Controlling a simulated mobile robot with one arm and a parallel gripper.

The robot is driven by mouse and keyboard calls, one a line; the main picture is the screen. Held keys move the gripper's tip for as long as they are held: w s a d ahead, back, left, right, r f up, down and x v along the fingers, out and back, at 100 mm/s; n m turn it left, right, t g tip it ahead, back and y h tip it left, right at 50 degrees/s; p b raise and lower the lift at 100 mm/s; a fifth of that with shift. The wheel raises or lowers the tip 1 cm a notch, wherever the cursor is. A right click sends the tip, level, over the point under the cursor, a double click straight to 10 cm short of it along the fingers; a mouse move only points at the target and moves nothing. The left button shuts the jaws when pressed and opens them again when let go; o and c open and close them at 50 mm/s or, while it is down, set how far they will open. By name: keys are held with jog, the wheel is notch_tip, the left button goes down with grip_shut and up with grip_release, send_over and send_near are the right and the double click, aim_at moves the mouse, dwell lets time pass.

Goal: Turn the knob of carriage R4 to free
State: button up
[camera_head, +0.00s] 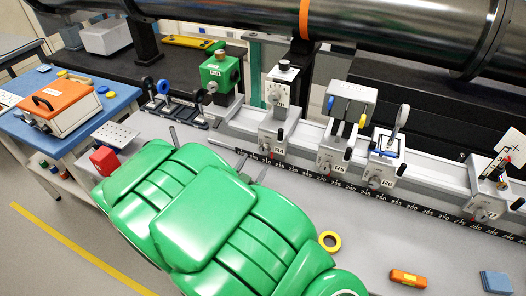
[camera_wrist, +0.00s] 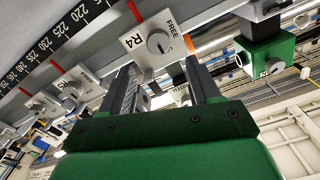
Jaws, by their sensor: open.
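Carriage R4 (camera_head: 270,146) sits on the long rail in the head view, its label facing the front. In the wrist view its pale front plate (camera_wrist: 141,57) shows the labels R4 and FREE and a red mark. The round grey knob (camera_wrist: 159,43) is on this plate, with a dark slot or pointer on its face; I cannot tell its exact setting. My gripper (camera_wrist: 163,70) is open, with one finger either side of the knob's line and the tips just short of the plate. No contact with the knob shows. My green arm covers most of the gripper in the head view.
Carriages R5 (camera_head: 338,165), R6 (camera_head: 382,177) and another (camera_head: 484,205) stand to the right along the rail. A green device (camera_head: 218,76) stands behind left. A yellow ring (camera_head: 330,241) and an orange item (camera_head: 408,278) lie on the front bench. A large steel pipe (camera_head: 390,28) runs overhead.

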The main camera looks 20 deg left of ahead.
aim_at(264, 150)
jog(key=shift+w+f, duration=0.15)
jog(key=shift+w, duration=1.8)
jog(key=shift+w+f, duration=0.1)
jog(key=shift+w, duration=1.85)
jog(key=c, duration=1)
jog(key=shift+c, duration=0.2)
